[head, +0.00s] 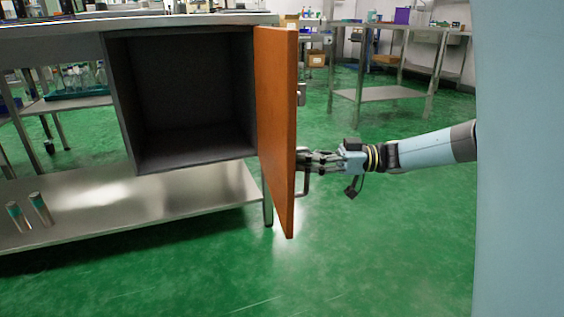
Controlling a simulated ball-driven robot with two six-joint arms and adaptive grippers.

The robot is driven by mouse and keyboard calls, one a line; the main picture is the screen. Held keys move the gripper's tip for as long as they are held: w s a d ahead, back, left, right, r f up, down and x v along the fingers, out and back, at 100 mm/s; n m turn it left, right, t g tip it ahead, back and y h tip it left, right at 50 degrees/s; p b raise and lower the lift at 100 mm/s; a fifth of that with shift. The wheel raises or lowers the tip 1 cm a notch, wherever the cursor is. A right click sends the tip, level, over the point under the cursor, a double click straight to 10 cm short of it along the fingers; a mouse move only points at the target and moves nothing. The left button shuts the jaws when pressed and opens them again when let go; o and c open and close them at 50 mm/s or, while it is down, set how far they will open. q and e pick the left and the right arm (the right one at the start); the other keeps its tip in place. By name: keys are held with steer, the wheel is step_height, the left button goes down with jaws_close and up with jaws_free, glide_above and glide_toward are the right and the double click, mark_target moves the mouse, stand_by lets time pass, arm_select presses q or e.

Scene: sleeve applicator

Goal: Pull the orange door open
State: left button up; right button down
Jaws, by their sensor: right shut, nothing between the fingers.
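The orange door (277,125) stands swung wide open at the right side of a dark, empty cabinet box (180,95) under the counter. It is seen nearly edge-on. A metal handle (303,183) shows on the door's outer face, at the right. My right gripper (308,158) comes in from the right, with its fingers at the outer face beside the handle. Its fingers are shut with nothing between them. Whether they touch the door or the handle is hard to tell. My left gripper is not in view.
A steel lower shelf (130,205) runs below the cabinet, with two small cylinders (40,208) at its left. A steel table (385,93) stands behind at the right. The green floor (380,250) in front and right of the door is clear.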

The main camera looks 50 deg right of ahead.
steer(key=shift+s+d, duration=0.55)
steer(key=shift+d, duration=0.25)
steer(key=c, duration=2)
jaws_free()
steer(key=o, duration=0.7)
steer(key=shift+c, duration=0.2)
steer(key=v, duration=1.2)
